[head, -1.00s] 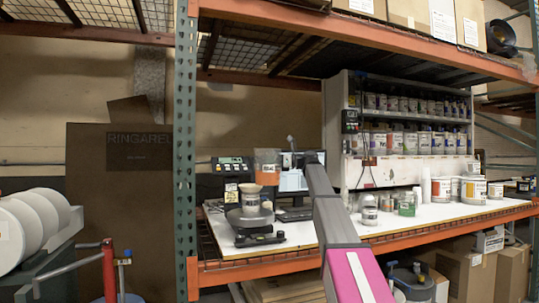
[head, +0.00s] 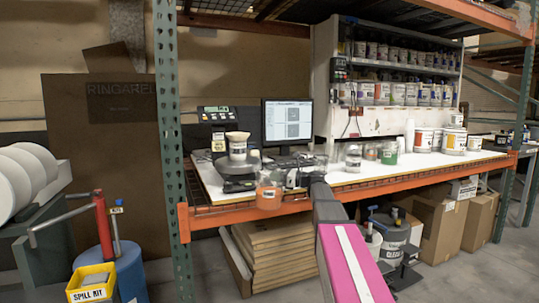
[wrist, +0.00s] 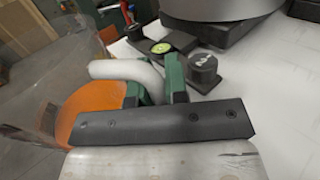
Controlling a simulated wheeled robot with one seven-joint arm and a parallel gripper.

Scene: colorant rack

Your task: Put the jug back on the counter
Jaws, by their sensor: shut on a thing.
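The jug (head: 269,197) is clear with an orange lower part. In the head view it shows at the front left edge of the counter (head: 372,184). My gripper (head: 293,180) is to its right, shut on its pale handle. In the wrist view the green fingertips (wrist: 158,82) close on the handle, and the jug's orange part (wrist: 92,108) is to the left, with floor beyond it. The white counter top (wrist: 275,95) lies to the right. I cannot tell whether the jug's base touches anything; the gripper hides part of the jug.
A dark scale (head: 240,170) bearing a container with a pale funnel stands behind the jug. A monitor (head: 288,122) is behind it. Clear and green containers (head: 389,153) and several paint cans (head: 424,139) stand on the right. A green rack post (head: 169,120) rises at left.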

